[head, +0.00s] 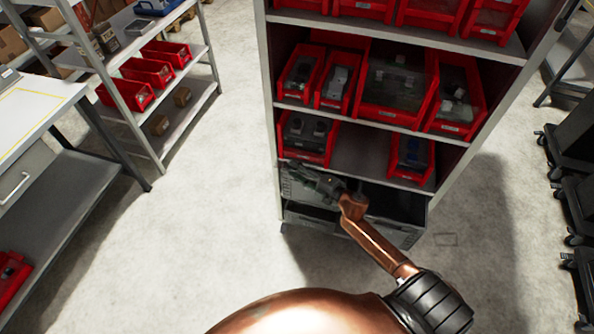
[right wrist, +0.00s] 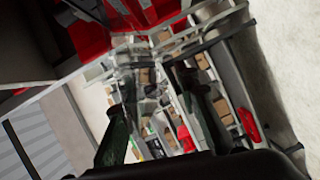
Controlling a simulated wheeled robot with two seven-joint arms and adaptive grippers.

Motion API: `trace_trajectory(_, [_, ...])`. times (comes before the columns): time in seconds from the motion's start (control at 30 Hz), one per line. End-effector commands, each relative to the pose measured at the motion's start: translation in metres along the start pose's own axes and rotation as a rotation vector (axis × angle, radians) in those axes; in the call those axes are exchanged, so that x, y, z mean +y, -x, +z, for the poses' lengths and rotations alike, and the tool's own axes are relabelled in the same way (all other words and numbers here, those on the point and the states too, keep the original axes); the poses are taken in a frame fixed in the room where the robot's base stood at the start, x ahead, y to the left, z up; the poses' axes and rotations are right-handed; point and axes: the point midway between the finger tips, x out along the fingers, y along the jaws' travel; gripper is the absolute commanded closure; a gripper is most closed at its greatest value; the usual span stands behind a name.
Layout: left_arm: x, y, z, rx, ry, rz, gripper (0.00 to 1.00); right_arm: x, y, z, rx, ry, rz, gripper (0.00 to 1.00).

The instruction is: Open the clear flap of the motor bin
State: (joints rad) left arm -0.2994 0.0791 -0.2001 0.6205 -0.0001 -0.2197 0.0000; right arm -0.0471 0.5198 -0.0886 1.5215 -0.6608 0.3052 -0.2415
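Red bins with clear fronts stand on the shelf unit in the head view. The lower left bin (head: 307,137) holds dark grey blocky parts that may be motors; I cannot read its label. My right gripper (head: 300,172) is just below and in front of this bin, fingers pointing left. In the right wrist view, the right gripper's two dark fingers (right wrist: 160,115) are apart with nothing visible between them. A red bin (right wrist: 90,38) and a pale, see-through edge show beyond the fingertips; I cannot tell whether they touch it. My left gripper is out of view.
Another red bin (head: 411,158) stands at the right of the same shelf, with bare shelf between. Several red bins fill the shelf above. A side rack (head: 140,110) and a workbench (head: 40,115) stand left, with clear floor between.

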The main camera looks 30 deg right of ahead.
Motion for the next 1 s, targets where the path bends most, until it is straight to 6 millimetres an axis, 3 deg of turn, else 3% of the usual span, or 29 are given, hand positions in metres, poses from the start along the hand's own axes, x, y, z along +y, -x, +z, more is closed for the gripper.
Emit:
trace_trajectory(0.4, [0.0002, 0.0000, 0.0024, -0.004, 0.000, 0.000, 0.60, -0.0010, 0.0005, -0.0001, 0.000, 0.000, -0.001, 1.00])
trace_trajectory(1.0, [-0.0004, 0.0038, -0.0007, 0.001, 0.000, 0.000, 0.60, -0.0016, 0.0042, 0.0019, -0.005, -0.011, -0.008, 1.00])
